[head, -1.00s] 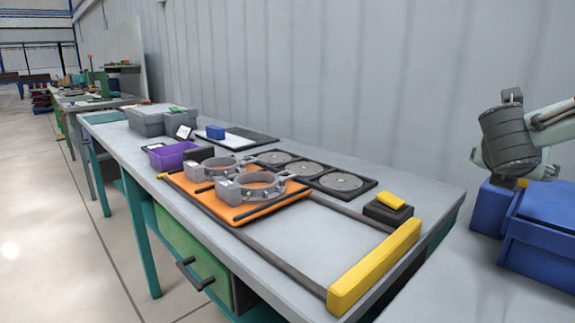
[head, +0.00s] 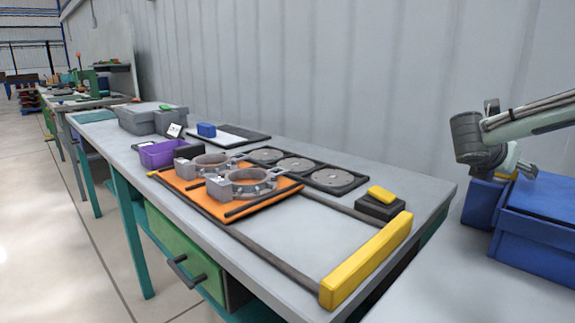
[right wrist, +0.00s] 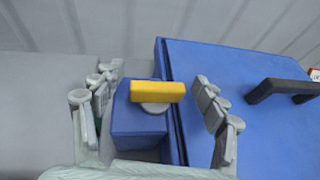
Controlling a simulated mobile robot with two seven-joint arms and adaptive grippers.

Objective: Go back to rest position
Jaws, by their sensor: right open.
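My right gripper (head: 518,168) hangs at the right of the head view, over the blue boxes on the near table. In the right wrist view my right gripper (right wrist: 155,85) has its fingers spread wide. A small blue block (right wrist: 138,125) with a yellow bar-shaped top (right wrist: 158,92) shows between the fingers. The fingers look clear of it on both sides, but I cannot tell the depth. My left gripper is not in view.
A large blue box (head: 540,220) with a black handle (right wrist: 285,88) stands beside the block. The workbench holds an orange board (head: 250,208) with ring clamps, a purple bin (head: 160,154), a yellow bar (head: 368,262) and grey boxes. A wall stands behind.

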